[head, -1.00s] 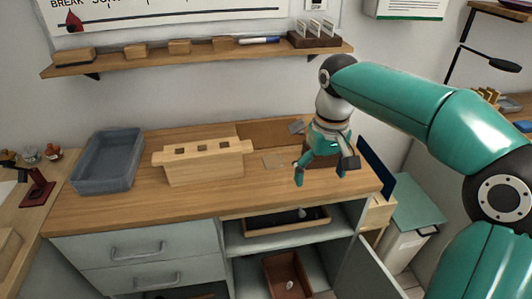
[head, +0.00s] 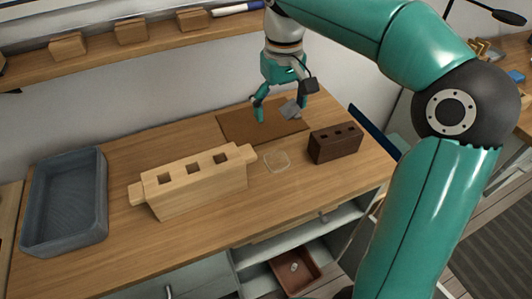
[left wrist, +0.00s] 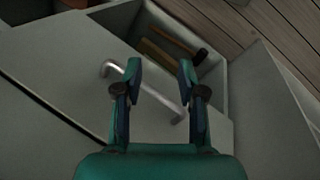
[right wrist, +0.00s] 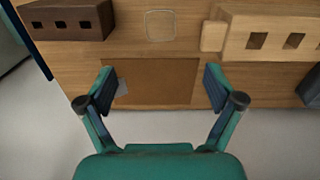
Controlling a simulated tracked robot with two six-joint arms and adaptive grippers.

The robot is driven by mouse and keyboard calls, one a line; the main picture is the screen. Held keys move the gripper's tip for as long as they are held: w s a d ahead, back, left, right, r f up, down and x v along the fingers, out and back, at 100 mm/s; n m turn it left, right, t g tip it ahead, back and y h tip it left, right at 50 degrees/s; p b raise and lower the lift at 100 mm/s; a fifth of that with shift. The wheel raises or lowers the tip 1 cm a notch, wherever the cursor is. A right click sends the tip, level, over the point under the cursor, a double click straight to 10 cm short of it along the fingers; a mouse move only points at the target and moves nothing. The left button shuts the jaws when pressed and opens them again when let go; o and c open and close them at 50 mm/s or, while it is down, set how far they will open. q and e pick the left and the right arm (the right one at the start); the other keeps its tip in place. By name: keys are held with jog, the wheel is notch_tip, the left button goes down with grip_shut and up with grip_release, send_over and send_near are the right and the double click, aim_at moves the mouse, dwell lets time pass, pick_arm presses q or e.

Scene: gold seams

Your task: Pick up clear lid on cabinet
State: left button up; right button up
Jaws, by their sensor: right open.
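The clear lid (head: 277,160) is a small see-through square with a pale outline. It lies flat on the wooden cabinet top (head: 205,240), between the pale slotted block and the dark brown block. In the right wrist view the lid (right wrist: 160,25) is at the top centre, beyond my fingertips. My right gripper (head: 277,112) is open and empty above the brown mat (head: 233,126), behind the lid. My left gripper (left wrist: 160,72) shows only in its wrist view. Its fingers are apart over a drawer handle (left wrist: 150,90); I cannot tell whether they touch it.
The pale slotted block (head: 200,185) stands left of the lid, the dark brown block (head: 335,143) right. A grey-blue tray (head: 62,240) is at the left. A shelf with small wooden blocks (head: 131,31) hangs behind.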

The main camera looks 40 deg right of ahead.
jog(key=b, duration=0.2)
send_over(277, 164)
notch_tip(277, 164, down, 10)
jog(key=shift+r, duration=0.25)
jog(key=shift+f+b, duration=0.3)
jog(key=shift+f, duration=3.1)
jog(key=c, duration=0.8)
